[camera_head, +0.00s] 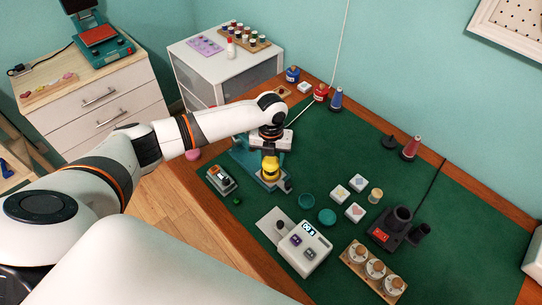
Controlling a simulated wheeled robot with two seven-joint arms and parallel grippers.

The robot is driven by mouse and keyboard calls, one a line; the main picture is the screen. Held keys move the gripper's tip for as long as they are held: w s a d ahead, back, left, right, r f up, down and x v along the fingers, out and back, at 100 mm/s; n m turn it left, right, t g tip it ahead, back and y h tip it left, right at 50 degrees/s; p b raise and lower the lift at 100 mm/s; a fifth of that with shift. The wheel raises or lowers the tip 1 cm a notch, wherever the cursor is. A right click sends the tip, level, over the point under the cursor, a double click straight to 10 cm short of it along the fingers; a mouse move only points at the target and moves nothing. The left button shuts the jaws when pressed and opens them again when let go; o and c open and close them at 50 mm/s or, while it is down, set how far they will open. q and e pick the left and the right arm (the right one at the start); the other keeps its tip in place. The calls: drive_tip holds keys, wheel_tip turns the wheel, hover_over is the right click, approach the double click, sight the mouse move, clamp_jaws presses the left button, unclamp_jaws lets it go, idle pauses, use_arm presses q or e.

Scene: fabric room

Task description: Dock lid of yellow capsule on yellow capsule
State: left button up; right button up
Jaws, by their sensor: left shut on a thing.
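My left arm reaches in from the left, and its gripper (270,155) points down over the teal stand near the left edge of the green mat. A small rounded yellow thing (270,168) shows directly below the gripper. It looks like the yellow capsule with its lid. I cannot make out a seam between the two, or which part the fingers grip. The gripper is shut; the wrist hides its fingers and the top of the yellow thing. The teal stand (240,157) is partly hidden behind the gripper. My right gripper is not in view.
A black device with a red switch (384,238) and a wooden rack of jars (370,270) stand further right.

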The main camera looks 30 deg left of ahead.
sight(271, 159)
use_arm(q)
drive_tip(key=shift+r+p, duration=0.3)
drive_tip(key=shift+p, duration=0.2)
idle(0.6)
idle(0.4)
drive_tip(key=o, duration=0.7)
wheel_tip(271, 159, up, 11)
drive_tip(key=p, duration=1)
drive_tip(key=shift+s+f, duration=0.1)
drive_tip(key=shift+f, duration=0.05)
